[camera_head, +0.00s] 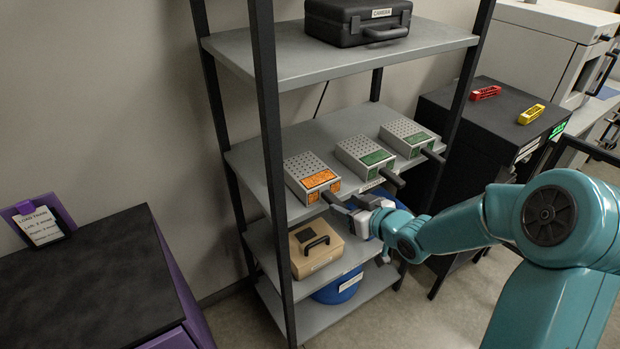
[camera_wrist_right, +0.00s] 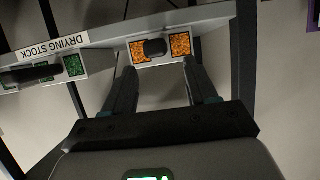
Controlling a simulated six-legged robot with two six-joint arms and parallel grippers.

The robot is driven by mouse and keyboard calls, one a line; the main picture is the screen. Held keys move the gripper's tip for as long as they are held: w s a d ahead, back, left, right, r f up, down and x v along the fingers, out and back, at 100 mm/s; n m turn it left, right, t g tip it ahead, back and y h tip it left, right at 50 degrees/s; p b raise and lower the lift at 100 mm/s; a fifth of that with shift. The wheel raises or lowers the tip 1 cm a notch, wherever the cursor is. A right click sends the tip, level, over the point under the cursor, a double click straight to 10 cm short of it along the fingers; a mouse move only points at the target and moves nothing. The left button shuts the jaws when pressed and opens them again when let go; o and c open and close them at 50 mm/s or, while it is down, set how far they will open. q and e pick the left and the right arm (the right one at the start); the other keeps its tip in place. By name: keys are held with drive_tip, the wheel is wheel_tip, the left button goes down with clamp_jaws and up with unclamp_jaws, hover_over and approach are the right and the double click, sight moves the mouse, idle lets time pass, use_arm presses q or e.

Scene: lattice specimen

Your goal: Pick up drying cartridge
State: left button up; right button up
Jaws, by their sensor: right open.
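Three perforated grey drying cartridges stand in a row on the middle shelf. The left one (camera_head: 311,174) has orange windows; the middle one (camera_head: 364,153) and the right one (camera_head: 406,136) have green windows. Each has a dark handle at its front. My right gripper (camera_head: 352,206) is in front of the orange-windowed cartridge, close to its handle. In the right wrist view, the open fingers (camera_wrist_right: 162,90) point at that cartridge's front (camera_wrist_right: 180,44), with its dark handle (camera_wrist_right: 155,48) just beyond and between the fingertips. Nothing is between the fingers. My left gripper is not in view.
A shelf edge label reads DRYING STOCK (camera_wrist_right: 47,67). Shelf posts (camera_head: 268,130) stand left of the cartridges. A tan case (camera_head: 313,250) and a blue container (camera_head: 338,290) sit below; a black case (camera_head: 358,20) sits above. A dark cabinet (camera_head: 480,115) stands at right.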

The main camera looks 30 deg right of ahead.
sight(335, 200)
drive_tip(key=shift+w+a+f, duration=0.15)
drive_tip(key=shift+w+a, duration=0.05)
drive_tip(key=shift+w, duration=0.35)
drive_tip(key=x, duration=0.1)
drive_tip(key=p+x, duration=0.1)
drive_tip(key=x, duration=0.1)
drive_tip(key=p+x, duration=0.1)
drive_tip(key=shift+w+d+f, duration=0.25)
drive_tip(key=shift+w+a+f, duration=0.1)
drive_tip(key=shift+w+f, duration=0.05)
drive_tip(key=shift+w, duration=0.15)
clamp_jaws()
